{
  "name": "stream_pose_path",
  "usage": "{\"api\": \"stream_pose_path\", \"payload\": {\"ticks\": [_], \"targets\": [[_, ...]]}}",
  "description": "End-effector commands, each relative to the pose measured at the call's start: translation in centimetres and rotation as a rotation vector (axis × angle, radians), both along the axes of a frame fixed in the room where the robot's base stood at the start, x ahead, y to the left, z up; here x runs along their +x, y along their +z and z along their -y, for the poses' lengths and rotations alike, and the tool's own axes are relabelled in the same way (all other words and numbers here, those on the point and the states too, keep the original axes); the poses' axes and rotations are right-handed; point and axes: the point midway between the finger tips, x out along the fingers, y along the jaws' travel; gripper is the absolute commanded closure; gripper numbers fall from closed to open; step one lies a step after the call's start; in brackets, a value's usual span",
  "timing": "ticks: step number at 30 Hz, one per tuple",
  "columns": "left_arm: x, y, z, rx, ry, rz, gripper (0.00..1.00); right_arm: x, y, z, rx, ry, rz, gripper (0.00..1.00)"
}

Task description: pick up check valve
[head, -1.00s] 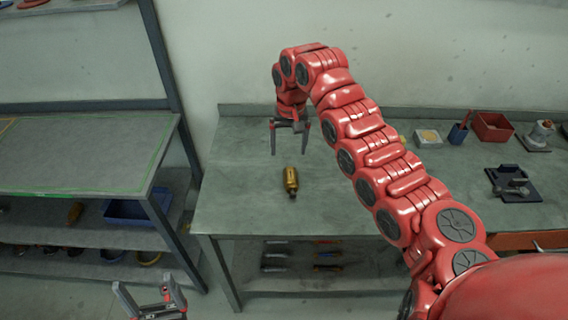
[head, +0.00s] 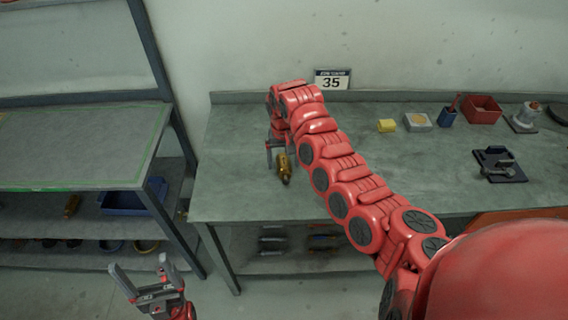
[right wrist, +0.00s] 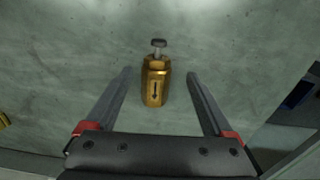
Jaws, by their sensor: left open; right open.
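The check valve (head: 284,170) is a brass-coloured body lying on the grey-green bench near its left end. In the right wrist view the valve (right wrist: 155,84) shows a dark arrow on its side and a grey end piece. My right gripper (head: 279,158) is open at the valve. In its wrist view the two fingers (right wrist: 158,75) stand on either side of the valve, with a gap on each side. How far the fingertips are above the bench is hard to tell. My left gripper (head: 138,265) is open and empty, low in front of the left shelf.
The bench (head: 235,185) is clear around the valve. Farther right are a yellow block (head: 387,126), a pale tray (head: 417,122), a blue cup (head: 447,117), a red bin (head: 482,109) and a dark fixture (head: 497,165). A shelf unit (head: 80,150) stands at the left.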

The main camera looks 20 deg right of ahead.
Motion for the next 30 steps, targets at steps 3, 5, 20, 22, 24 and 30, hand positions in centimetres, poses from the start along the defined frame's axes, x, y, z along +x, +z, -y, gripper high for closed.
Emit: {"api": "stream_pose_path", "payload": {"ticks": [3,5,20,22,24,30], "targets": [[0.0,0.6,0.0,0.000,0.000,0.000,0.13,0.0,-0.5,0.1,-0.001,0.001,-0.001,0.13],[0.0,1.2,0.0,0.000,0.000,0.000,0.13,-0.1,-1.0,0.2,0.000,0.001,-0.004,0.13],[0.0,3.0,0.0,0.000,0.000,0.000,0.13,0.1,-5.5,0.5,0.001,0.000,0.001,0.13],[0.0,2.9,0.0,0.000,0.000,0.000,0.13,0.1,-5.5,0.5,0.001,0.000,0.001,0.13],[0.0,2.9,0.0,0.000,0.000,0.000,0.13,0.1,-5.5,0.5,0.001,0.000,0.001,0.20],[0.0,2.9,0.0,0.000,0.000,0.000,0.13,0.0,-5.5,0.5,0.001,0.000,0.001,0.56]]}}
